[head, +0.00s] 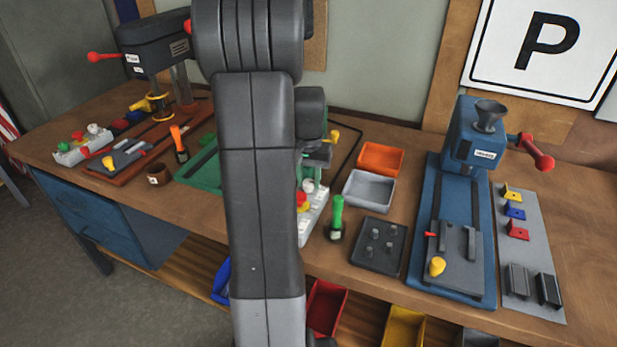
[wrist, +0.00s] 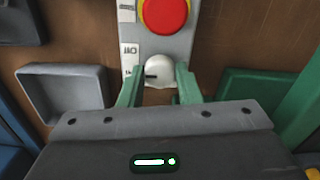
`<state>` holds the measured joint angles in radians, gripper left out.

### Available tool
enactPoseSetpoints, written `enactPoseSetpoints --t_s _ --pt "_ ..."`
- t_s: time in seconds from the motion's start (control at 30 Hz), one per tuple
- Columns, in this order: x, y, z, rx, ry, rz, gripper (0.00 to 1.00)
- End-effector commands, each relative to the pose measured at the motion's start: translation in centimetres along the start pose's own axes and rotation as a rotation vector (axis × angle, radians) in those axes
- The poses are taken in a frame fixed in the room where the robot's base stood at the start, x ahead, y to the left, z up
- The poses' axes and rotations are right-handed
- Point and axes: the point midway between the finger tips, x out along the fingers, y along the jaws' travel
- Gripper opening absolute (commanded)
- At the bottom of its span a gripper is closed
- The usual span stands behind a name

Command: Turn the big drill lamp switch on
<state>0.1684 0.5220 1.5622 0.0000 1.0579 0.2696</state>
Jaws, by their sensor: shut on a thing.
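A grey-white control box stands behind my arm in the head view (head: 314,222), and it also shows in the wrist view (wrist: 168,44). It carries a red button on a yellow ring (wrist: 165,14) and a round white knob (wrist: 160,70) with a dark mark toward its left side. Small printed labels run along the box's left edge, too small to read surely. My gripper (wrist: 161,72) has its two green fingers on either side of the white knob, shut on it. In the head view my arm hides the gripper and most of the machine behind it.
A black drill press (head: 155,42) stands at the left, with its own button box (head: 82,146). A blue machine (head: 470,140) stands farther right.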

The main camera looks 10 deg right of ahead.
Motion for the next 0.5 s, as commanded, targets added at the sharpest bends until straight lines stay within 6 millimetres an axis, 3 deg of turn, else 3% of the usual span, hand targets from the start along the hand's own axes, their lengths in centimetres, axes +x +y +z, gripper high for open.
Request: enactPoseSetpoints --t_s 0.5 --pt "-0.09 -0.01 -0.05 -0.398 0.002 0.0 0.08"
